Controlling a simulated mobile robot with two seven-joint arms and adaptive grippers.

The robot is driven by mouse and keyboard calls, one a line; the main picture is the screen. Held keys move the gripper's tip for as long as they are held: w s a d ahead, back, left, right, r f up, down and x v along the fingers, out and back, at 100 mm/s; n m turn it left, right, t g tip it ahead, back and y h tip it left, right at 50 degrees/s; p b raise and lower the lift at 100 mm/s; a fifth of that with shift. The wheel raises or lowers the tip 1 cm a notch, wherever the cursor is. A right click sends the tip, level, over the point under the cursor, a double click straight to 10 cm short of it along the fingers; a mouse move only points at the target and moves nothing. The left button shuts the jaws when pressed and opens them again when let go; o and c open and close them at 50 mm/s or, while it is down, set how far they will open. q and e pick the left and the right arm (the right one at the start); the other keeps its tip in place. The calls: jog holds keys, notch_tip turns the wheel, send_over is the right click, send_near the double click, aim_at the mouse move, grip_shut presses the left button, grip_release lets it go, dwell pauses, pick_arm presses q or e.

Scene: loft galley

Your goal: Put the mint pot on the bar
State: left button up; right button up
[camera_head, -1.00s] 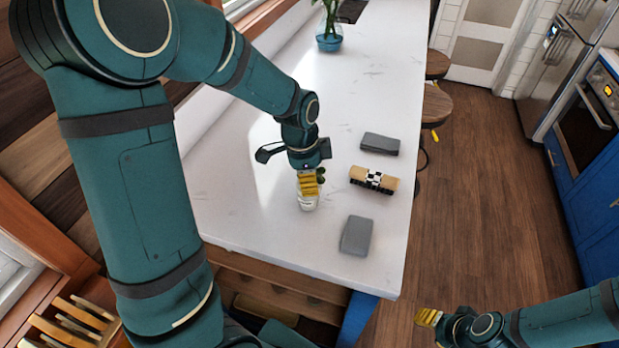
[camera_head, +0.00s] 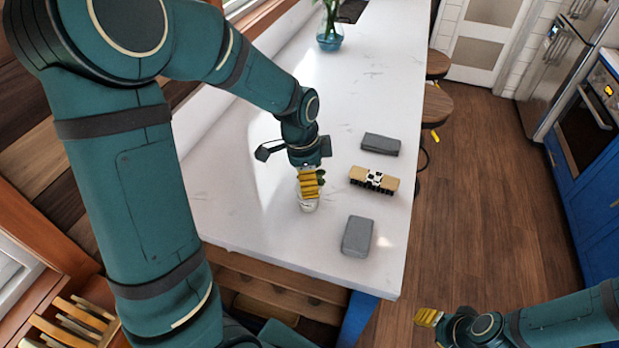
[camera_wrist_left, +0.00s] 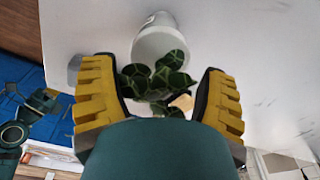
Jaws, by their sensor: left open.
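The mint pot, a small white pot (camera_head: 309,206) with green leaves, stands on the white bar top (camera_head: 250,215), partly hidden by my left gripper in the head view. In the left wrist view the white pot (camera_wrist_left: 158,38) is just beyond the fingertips, with its dark green leaves (camera_wrist_left: 150,82) between the fingers. My left gripper (camera_head: 310,184) is open around the leaves; both yellow fingers stand apart in the wrist view (camera_wrist_left: 158,95). My right gripper (camera_head: 428,318) is low at the right, away from the bar, and its opening is unclear.
A blue glass vase (camera_head: 329,38) stands at the far end. Stools (camera_head: 436,104) line the right side. The bar's middle is clear.

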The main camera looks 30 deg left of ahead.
pick_arm(q)
jog(key=r, duration=0.7)
jog(key=s+a+r, duration=0.1)
jog(key=r, duration=0.3)
jog(key=shift+r+p, duration=0.1)
jog(key=shift+p, duration=0.2)
